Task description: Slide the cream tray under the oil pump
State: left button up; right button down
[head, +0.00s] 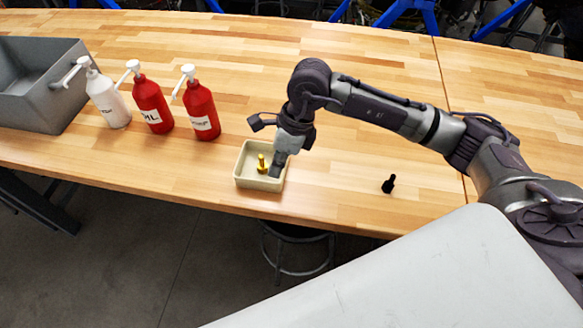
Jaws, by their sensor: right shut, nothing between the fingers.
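The cream tray (239,178) sits on the wooden table near its front edge and holds a small brass-coloured piece (262,163). Three pump bottles stand upright to its left: a white one (108,101), a red one (151,105) and another red one (202,109). Their labels are too small to read surely, so I cannot tell which is the oil pump. The tray is apart from all three. My right gripper (277,169) points down at the tray's right side, shut and empty; it hides part of that side. I cannot tell whether it touches the tray. My left gripper is out of view.
A grey bin (52,100) stands at the far left behind the white bottle. A small black piece (388,184) stands on the table to the right of the tray. The table between the tray and the nearest red bottle is clear. A stool (298,250) is below the front edge.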

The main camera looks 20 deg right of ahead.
aim_at(292, 175)
jog(key=w+d+h, duration=0.2)
jog(key=d+h, duration=0.2)
jog(key=d, duration=0.5)
jog(key=f+p, duration=0.1)
jog(key=f, duration=0.2)
jog(key=f+p, duration=0.1)
jog(key=f, duration=0.2)
jog(key=f+p, duration=0.2)
jog(key=f, duration=0.1)
jog(key=shift+s+a+f, duration=0.15)
jog(key=shift+a+f, duration=0.05)
jog(key=shift+a, duration=0.15)
jog(key=shift+w+a+r+p, duration=0.15)
jog(key=shift+w+a+p, duration=0.5)
jog(key=shift+a, duration=0.45)
jog(key=shift+w+a, duration=0.55)
jog(key=shift+f, duration=0.2)
jog(key=shift+s+d, duration=0.1)
